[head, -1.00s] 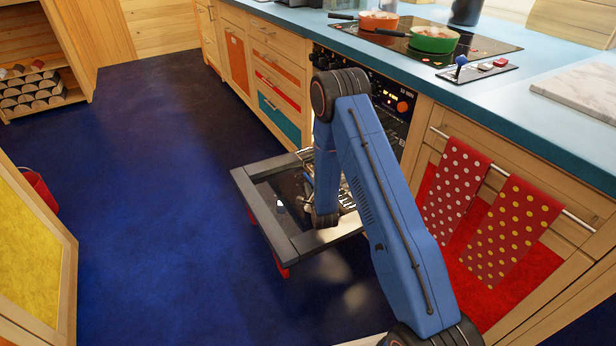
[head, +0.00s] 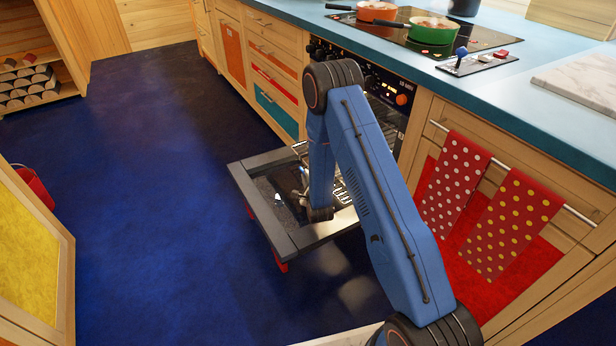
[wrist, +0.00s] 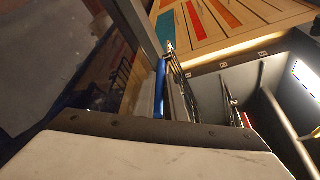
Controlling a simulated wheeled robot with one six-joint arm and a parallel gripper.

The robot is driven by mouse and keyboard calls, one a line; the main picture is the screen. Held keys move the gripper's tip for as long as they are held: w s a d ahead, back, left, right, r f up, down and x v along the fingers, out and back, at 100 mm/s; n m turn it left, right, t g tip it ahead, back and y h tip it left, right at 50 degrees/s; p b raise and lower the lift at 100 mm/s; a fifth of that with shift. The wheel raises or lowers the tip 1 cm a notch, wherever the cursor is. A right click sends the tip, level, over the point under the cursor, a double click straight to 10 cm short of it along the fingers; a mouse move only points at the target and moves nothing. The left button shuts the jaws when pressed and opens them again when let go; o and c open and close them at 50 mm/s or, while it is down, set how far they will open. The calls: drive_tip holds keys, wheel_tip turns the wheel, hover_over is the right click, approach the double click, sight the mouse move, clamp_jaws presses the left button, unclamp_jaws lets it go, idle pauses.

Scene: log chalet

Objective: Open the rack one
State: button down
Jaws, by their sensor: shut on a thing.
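The oven (head: 400,118) stands below the counter with its dark-framed glass door (head: 262,212) folded down. A metal wire rack (head: 346,192) shows over the inner part of the door, partly hidden by my arm. In the wrist view the rack (wrist: 188,92) is seen edge-on beside the oven cavity. My gripper (head: 301,196) is low over the open door at the rack's front. It is shut on the rack, though the contact is small and hard to see. In the wrist view my gripper (wrist: 169,50) reaches up along the rack edge.
The counter (head: 540,100) holds an orange pot (head: 377,12) and a green pot (head: 434,32) on the hob. Two dotted red towels (head: 512,225) hang right of the oven. A yellow-panelled cabinet door (head: 30,250) stands at left. The blue floor (head: 150,180) between is clear.

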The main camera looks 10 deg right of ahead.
drive_tip(key=shift+s+a, duration=0.35)
drive_tip(key=shift+a, duration=0.55)
drive_tip(key=shift+s+a, duration=0.3)
drive_tip(key=shift+a, duration=0.6)
drive_tip(key=c, duration=1.8)
unclamp_jaws()
